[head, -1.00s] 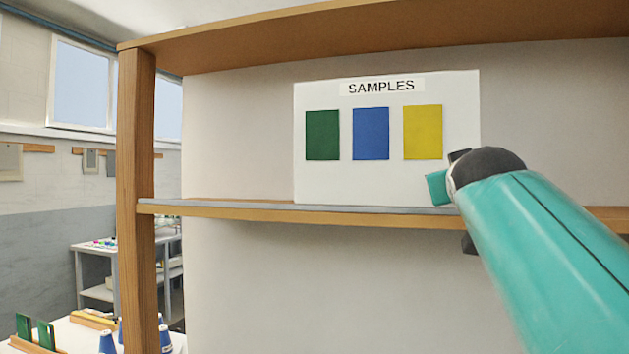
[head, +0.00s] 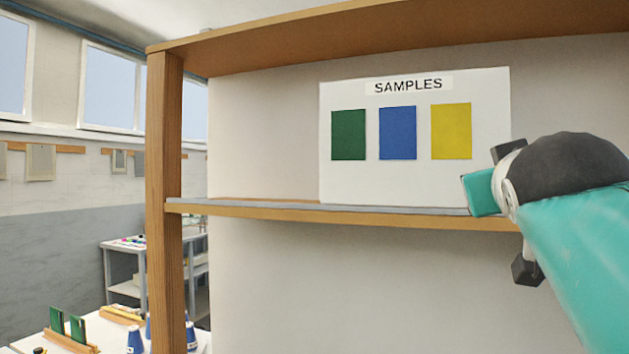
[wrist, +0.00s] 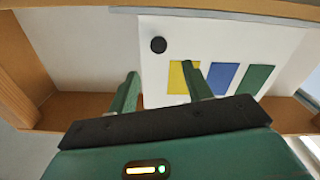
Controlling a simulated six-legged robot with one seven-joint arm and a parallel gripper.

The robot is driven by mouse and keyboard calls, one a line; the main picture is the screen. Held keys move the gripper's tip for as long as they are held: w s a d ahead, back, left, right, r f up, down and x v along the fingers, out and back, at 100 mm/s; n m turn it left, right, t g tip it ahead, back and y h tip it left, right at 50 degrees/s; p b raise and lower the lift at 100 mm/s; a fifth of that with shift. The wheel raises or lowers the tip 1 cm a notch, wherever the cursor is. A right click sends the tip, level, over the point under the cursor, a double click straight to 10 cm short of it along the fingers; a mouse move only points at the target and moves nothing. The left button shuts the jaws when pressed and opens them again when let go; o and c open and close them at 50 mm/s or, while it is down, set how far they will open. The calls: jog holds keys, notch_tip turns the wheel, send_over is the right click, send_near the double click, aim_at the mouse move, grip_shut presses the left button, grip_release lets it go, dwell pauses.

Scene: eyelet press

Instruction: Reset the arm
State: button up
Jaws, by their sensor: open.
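My gripper shows in the wrist view (wrist: 160,72) with its two green fingers apart and nothing held between them. In the head view my arm comes in from the right, and its teal end is in front of the shelf, to the right of the sample board (head: 420,183). The fingers cannot be made out clearly there. The white board also shows in the wrist view (wrist: 245,36), turned over, beyond the fingers.
The board bears green (head: 348,135), blue (head: 397,133) and yellow (head: 451,132) cards. A wooden shelf edge (head: 340,216) and post (head: 166,200) frame it. A dark round thing (wrist: 158,45) shows on the board. At lower left a table holds blue cups (head: 135,340) and a green-card rack (head: 70,342).

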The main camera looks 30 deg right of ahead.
jog(key=shift+v, duration=1.35)
